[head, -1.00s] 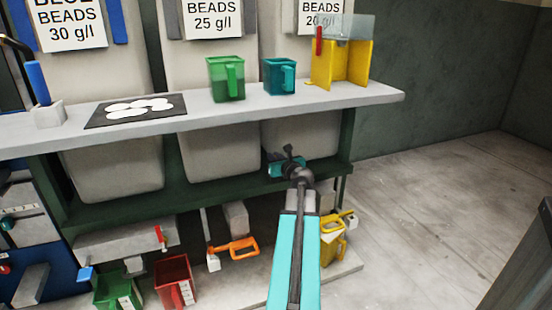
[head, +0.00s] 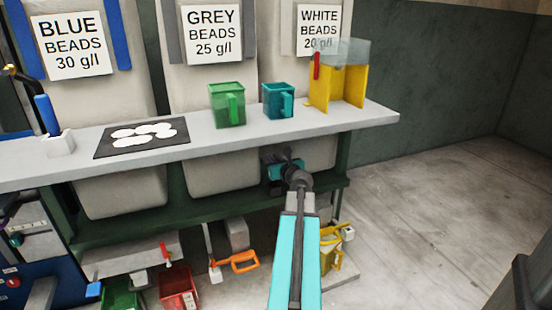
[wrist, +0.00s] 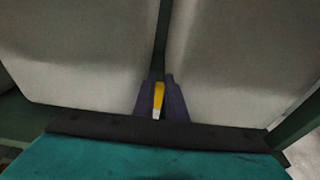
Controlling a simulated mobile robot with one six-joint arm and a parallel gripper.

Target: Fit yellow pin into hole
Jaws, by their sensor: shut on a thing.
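The yellow pin (wrist: 158,98) shows in the wrist view as a small yellow piece with a pale end. It is held between the dark purple fingers of my gripper (wrist: 160,102), which is shut on it. In the head view my gripper (head: 284,168) is at the end of my arm, in front of the bins below the bench's front edge. The fingertips and the pin are hidden there behind my wrist. I cannot make out the pin's hole in either view.
The grey bench (head: 300,128) carries a green jug (head: 228,106), a teal jug (head: 278,100), a yellow stand (head: 350,84) with a clear hopper, and a black mat (head: 112,147). Below are bins, a green shelf, an orange-handled clamp (head: 240,262) and a red jug (head: 178,288). Open floor lies right.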

